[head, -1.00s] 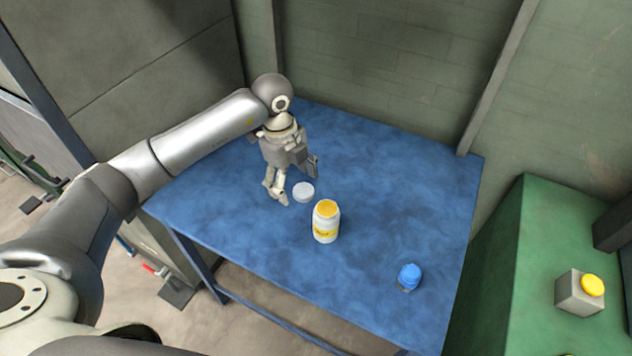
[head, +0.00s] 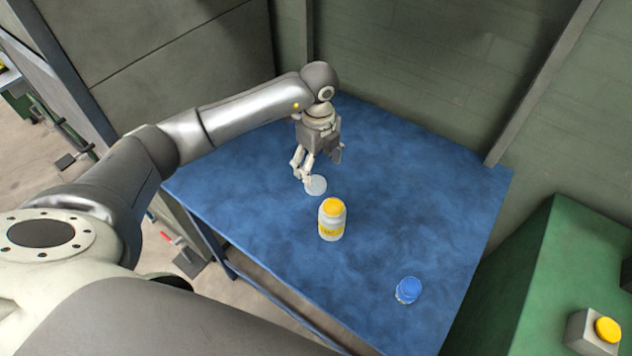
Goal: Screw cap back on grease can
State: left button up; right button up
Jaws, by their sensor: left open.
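A white can (head: 332,228) with a yellow label stands upright near the middle of the blue table. Its top is yellow-orange; I cannot tell whether this is grease or a lid. A flat, round, whitish cap (head: 317,187) lies behind it, slightly left, apart from the can. My left gripper (head: 320,166) points down over the cap's far side, open and holding nothing. Its left finger overlaps the cap's upper left edge in the picture; I cannot tell whether they touch. My right gripper is not in view.
The blue table (head: 260,225) has a small blue-topped jar (head: 408,290) at its front right. A green bench (head: 545,265) at right carries a grey box with a yellow button (head: 607,329). Walls close off the back. The table right of the can is clear.

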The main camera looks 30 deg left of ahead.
aim_at(317, 184)
pick_arm(q)
notch_tip(317, 184, down, 2)
jog(key=shift+f, duration=0.25)
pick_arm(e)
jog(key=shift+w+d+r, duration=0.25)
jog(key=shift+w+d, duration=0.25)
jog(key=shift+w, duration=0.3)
pick_arm(q)
jog(key=shift+f, duration=0.15)
jog(key=f+p, duration=0.1)
jog(key=f, duration=0.1)
jog(key=f+p, duration=0.1)
jog(key=f, duration=0.1)
jog(key=shift+w+a+f, duration=0.1)
jog(key=shift+a+f, duration=0.05)
jog(key=shift+a, duration=0.05)
jog(key=shift+f, duration=0.3)
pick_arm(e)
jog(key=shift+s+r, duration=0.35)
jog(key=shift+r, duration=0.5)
